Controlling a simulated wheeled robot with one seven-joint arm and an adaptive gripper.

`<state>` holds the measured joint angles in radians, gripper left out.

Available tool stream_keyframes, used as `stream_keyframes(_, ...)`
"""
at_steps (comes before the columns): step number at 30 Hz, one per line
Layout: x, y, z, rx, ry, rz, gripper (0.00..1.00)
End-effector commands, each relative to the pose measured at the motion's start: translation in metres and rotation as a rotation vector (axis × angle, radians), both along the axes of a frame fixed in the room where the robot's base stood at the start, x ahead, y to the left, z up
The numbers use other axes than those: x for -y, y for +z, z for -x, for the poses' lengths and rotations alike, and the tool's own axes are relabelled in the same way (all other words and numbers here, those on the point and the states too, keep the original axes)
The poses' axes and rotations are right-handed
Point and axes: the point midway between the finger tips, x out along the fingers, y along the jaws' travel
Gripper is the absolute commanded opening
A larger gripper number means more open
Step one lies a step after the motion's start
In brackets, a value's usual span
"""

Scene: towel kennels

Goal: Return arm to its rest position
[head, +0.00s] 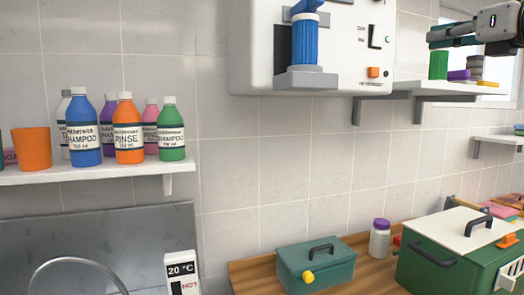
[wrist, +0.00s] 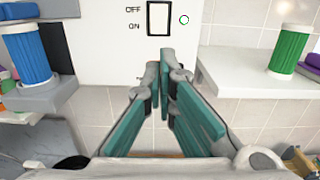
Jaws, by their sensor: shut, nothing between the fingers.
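My gripper (head: 434,38) shows at the upper right of the head view, held in the air and pointing left, with my arm coming in from the right edge. In the wrist view my gripper (wrist: 160,72) has its teal-padded fingers brought together at the tips, with nothing between them. The fingertips appear in front of the white wall unit (wrist: 110,60), just below its ON/OFF rocker switch (wrist: 158,17). I cannot tell from these views whether the fingers touch the unit.
A blue cylinder (head: 305,42) stands on the wall unit's grey ledge. A shelf (head: 440,88) with a green cylinder (head: 438,66) is close below my gripper. Bottles and an orange cup (head: 32,149) fill the left shelf. A teal box (head: 316,268) and green kennel-like box (head: 440,262) sit on the wooden counter.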

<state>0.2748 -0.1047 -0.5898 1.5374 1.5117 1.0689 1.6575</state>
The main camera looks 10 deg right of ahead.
Motion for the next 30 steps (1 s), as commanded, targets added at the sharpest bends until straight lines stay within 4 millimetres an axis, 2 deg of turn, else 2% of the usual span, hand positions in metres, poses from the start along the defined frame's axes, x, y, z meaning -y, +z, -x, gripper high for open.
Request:
stream_keyframes(2,-0.014,-0.014,0.001,-0.025,0.022,0.06,0.0)
stream_keyframes(4,-0.035,-0.036,0.003,-0.063,0.057,0.163,0.0)
stream_keyframes(8,-0.091,-0.096,0.015,-0.143,0.182,0.465,0.0)
stream_keyframes(12,-0.153,-0.168,0.043,-0.192,0.374,0.846,0.0)
stream_keyframes(14,-0.176,-0.199,0.059,-0.195,0.471,1.017,0.0)
stream_keyframes(18,-0.22,-0.272,0.107,-0.161,0.735,1.445,0.0)
stream_keyframes(21,-0.239,-0.324,0.147,-0.091,0.955,1.771,0.0)
stream_keyframes(24,-0.244,-0.369,0.185,0.009,1.188,2.077,0.0)
stream_keyframes(27,-0.24,-0.403,0.214,0.111,1.393,2.319,0.0)
stream_keyframes(30,-0.234,-0.422,0.23,0.188,1.534,2.466,0.0)
